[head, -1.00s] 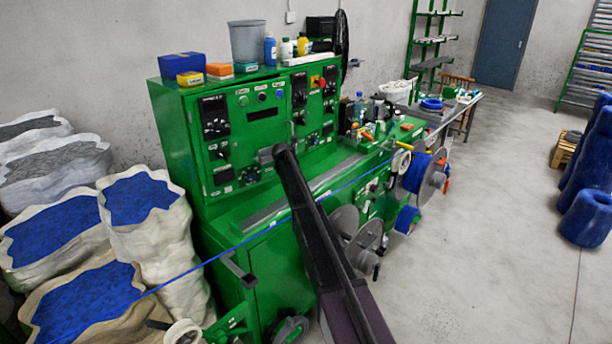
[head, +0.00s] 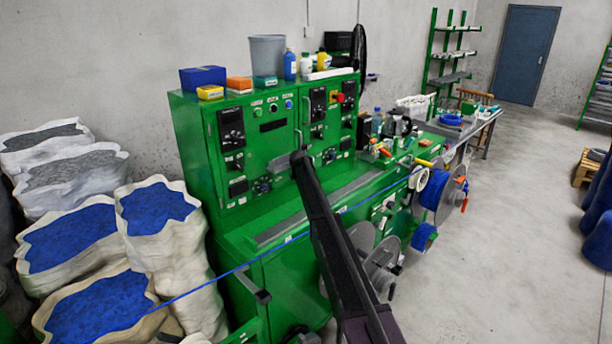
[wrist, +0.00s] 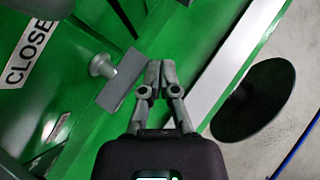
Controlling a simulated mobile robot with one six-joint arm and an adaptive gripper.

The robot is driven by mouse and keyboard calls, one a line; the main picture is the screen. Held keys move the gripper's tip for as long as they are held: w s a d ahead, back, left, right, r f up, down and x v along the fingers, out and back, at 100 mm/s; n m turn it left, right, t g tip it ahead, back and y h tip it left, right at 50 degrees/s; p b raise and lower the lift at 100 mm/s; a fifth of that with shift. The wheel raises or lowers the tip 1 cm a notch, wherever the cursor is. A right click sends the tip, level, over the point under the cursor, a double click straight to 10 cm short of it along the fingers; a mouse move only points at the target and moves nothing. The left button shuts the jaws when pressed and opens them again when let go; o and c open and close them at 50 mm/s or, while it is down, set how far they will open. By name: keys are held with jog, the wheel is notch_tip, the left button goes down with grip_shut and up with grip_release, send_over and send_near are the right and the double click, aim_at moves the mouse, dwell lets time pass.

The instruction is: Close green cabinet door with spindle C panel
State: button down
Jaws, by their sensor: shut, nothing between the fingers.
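The green cabinet (head: 190,140) stands against the wall, with upright panels of dials and buttons. Its left panel (head: 262,146) and right panel (head: 340,126) look nearly flush; I cannot tell whether either is ajar. The lettering is too small to identify spindle C. My gripper (wrist: 160,68) is shut and empty. In the wrist view it is over green metal, right of a round knob (wrist: 102,65), a grey plate (wrist: 122,82) and a "CLOSE" label (wrist: 26,54). In the head view my arm reaches up to the left panel's lower right and hides part of the machine.
Sacks of blue material (head: 158,210) stand left of the cabinet. Bins and bottles (head: 290,64) sit on top. A blue cable (head: 225,272) runs diagonally across the front. Reels (head: 436,192) project at the right.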

jog(key=shift+w+a, duration=0.1)
jog(key=shift+a, duration=0.35)
jog(key=s+d+r+p, duration=0.7)
jog(key=s+d, duration=0.1)
jog(key=shift+s+d, duration=0.15)
jog(key=shift+d, duration=0.1)
dwell(0.3)
dwell(0.4)
